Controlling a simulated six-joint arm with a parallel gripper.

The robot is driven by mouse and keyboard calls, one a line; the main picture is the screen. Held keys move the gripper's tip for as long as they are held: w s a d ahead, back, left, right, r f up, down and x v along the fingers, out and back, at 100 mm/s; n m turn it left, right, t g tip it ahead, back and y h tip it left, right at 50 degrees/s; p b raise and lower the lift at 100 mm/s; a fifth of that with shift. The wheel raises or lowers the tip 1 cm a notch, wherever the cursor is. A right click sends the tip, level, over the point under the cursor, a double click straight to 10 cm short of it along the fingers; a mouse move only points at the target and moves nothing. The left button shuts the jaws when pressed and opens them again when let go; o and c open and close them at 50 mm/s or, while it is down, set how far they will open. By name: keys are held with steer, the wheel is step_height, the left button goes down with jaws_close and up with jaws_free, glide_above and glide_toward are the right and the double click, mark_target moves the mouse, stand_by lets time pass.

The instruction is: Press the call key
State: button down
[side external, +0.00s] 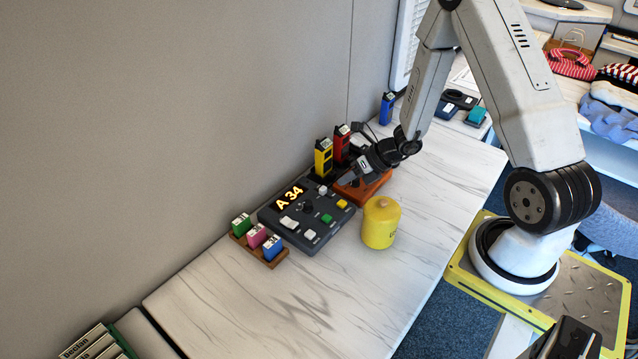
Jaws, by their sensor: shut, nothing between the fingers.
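A dark control panel (270,214) lies on the table with a lit display (290,197) reading "A 34". On it are a green key (326,218), a yellow key (342,204), white keys (289,223) and a dark round knob (308,208). Labels are too small to read, so I cannot tell which key is the call key. My gripper (345,181) is shut and empty, above the panel's far right end, near a small pale knob (322,190). I cannot tell whether the fingertips touch anything.
A yellow lidded jar (381,225) stands right of the panel. Yellow (323,158) and red (342,144) handheld devices stand behind. A wooden rack (265,255) holds small coloured boxes. The table's near part is clear.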

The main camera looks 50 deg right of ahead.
mark_target(345, 203)
steer(key=shift+f, duration=2.4)
steer(key=shift+f, duration=0.4)
steer(key=shift+s+a+f, duration=0.1)
steer(key=shift+s+f, duration=0.1)
steer(key=shift+f, duration=0.35)
stand_by(1.0)
steer(key=shift+w+r, duration=0.15)
steer(key=shift+r, duration=0.05)
steer(key=shift+w+r, duration=0.2)
steer(key=shift+r, duration=0.65)
steer(key=shift+d, duration=0.2)
steer(key=shift+r, duration=2.5)
